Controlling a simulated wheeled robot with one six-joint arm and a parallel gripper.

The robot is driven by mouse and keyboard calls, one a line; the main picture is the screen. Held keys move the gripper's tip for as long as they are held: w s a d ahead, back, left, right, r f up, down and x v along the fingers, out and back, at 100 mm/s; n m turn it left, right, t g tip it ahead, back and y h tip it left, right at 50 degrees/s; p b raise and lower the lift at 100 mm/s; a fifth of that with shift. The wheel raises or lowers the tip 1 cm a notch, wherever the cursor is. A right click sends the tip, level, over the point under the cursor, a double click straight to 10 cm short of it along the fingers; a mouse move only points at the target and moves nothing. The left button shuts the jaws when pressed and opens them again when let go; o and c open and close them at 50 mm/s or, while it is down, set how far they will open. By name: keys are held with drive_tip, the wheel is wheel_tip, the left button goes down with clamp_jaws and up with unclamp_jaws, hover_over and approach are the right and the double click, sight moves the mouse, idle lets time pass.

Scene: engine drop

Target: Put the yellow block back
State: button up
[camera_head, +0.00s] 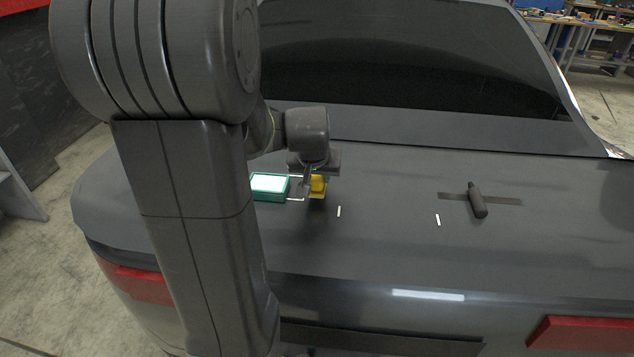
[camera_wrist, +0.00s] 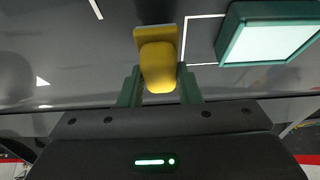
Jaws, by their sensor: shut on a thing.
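The yellow block (camera_head: 318,184) is between the fingers of my gripper (camera_head: 314,190), low over the dark car lid. In the wrist view the block (camera_wrist: 158,66) shows a rounded body with a flat yellow plate at its far end. My gripper's green fingers (camera_wrist: 159,78) are shut on its sides. I cannot tell whether the block touches the lid. A white corner outline (camera_wrist: 187,38) on the lid lies just right of the block in the wrist view.
A green box with a white top (camera_head: 270,185) sits on the lid left of my gripper, close by. A dark cylindrical tool (camera_head: 477,200) lies on a dark strip at the right. Short white marks (camera_head: 339,211) lie between, with clear lid around them.

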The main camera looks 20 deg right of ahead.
wheel_tip(320, 180, down, 2)
drive_tip(key=shift+f, duration=0.15)
drive_tip(key=o, duration=1)
drive_tip(key=shift+f, duration=0.15)
drive_tip(key=s+b+v, duration=0.1)
drive_tip(key=v, duration=1.2)
drive_tip(key=shift+d+r, duration=0.2)
drive_tip(key=shift+d, duration=0.05)
drive_tip(key=shift+f, duration=0.1)
drive_tip(key=x, duration=0.9)
drive_tip(key=w+p+x, duration=0.1)
drive_tip(key=x, duration=0.3)
drive_tip(key=shift+a, duration=0.2)
